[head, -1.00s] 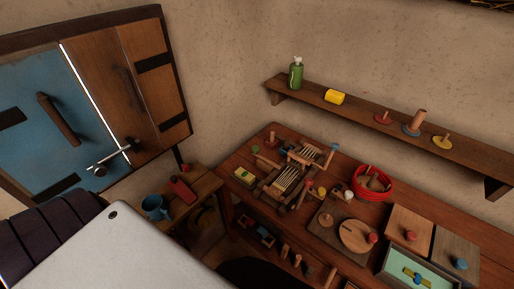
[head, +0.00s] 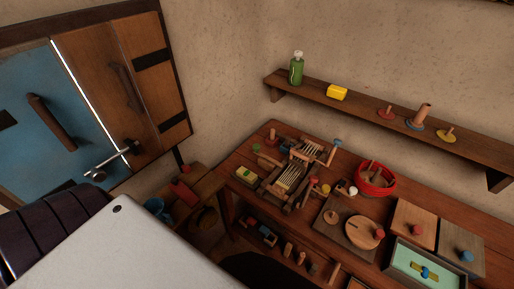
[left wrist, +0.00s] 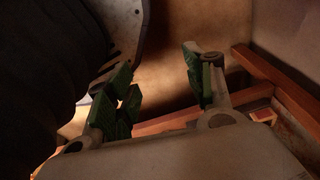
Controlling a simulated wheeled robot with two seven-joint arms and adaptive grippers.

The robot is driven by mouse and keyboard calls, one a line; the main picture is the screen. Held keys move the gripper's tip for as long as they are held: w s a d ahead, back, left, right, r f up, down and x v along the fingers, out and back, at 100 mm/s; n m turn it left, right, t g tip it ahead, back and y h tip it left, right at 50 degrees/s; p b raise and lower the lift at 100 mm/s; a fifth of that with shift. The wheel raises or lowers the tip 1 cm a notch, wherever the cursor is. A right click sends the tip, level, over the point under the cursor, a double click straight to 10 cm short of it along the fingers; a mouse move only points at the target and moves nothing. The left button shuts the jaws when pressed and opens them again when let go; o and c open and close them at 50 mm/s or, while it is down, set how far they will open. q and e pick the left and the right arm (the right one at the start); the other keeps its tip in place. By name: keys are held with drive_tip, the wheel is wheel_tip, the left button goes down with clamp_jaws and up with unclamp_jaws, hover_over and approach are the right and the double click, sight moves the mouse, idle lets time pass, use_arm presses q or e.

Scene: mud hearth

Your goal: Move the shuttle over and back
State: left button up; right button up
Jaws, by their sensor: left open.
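A small wooden loom (head: 288,178) with pale warp threads stands on the workbench, towards its left end. I cannot pick out the shuttle among the loom's small parts. My left gripper (left wrist: 160,88) shows in the left wrist view, with its green-padded fingers apart and nothing between them. No gripper shows in the head view, so I cannot tell how far the left one is from the loom. My right gripper is in neither view.
The bench (head: 300,220) also holds a yellow-green block (head: 246,175), a red bowl (head: 375,180), a round wooden board (head: 360,233) and lidded boxes. A shelf (head: 400,125) runs above. A blue and brown door (head: 110,95) and a low side table (head: 205,190) are left.

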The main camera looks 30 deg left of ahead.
use_arm(q)
drive_tip(key=w+d+r+b, duration=0.2)
drive_tip(key=w+r, duration=1)
drive_tip(key=r, duration=0.3)
drive_tip(key=w+a+r+m+t+b, duration=0.1)
drive_tip(key=w+r, duration=0.1)
drive_tip(key=r, duration=0.9)
drive_tip(key=w+r+m+t+b, duration=0.1)
drive_tip(key=w+r, duration=0.2)
drive_tip(key=r, duration=0.8)
drive_tip(key=w+a+r+m+t+y, duration=0.1)
drive_tip(key=w+a+r+m, duration=0.1)
drive_tip(key=w+m, duration=0.1)
drive_tip(key=w+a+r+m+t+y, duration=0.1)
drive_tip(key=w+a+r+m+y, duration=0.1)
drive_tip(key=w+r+m, duration=0.1)
drive_tip(key=w+a+r+m+t+y, duration=0.1)
drive_tip(key=w+a+r+m+y, duration=0.1)
drive_tip(key=w+m, duration=0.1)
drive_tip(key=shift+w+r+m+t, duration=0.2)
drive_tip(key=shift+m+t, duration=0.1)
drive_tip(key=shift+m, duration=0.6)
drive_tip(key=w+a+r+m+t+y, duration=0.2)
drive_tip(key=w+r+m, duration=0.5)
drive_tip(key=m, duration=0.5)
drive_tip(key=shift+w+m+t+y, duration=0.4)
drive_tip(key=shift+w+t+y, duration=0.2)
drive_tip(key=shift+w+y, duration=0.55)
drive_tip(key=shift+w+a+r, duration=0.1)
drive_tip(key=shift+w, duration=0.05)
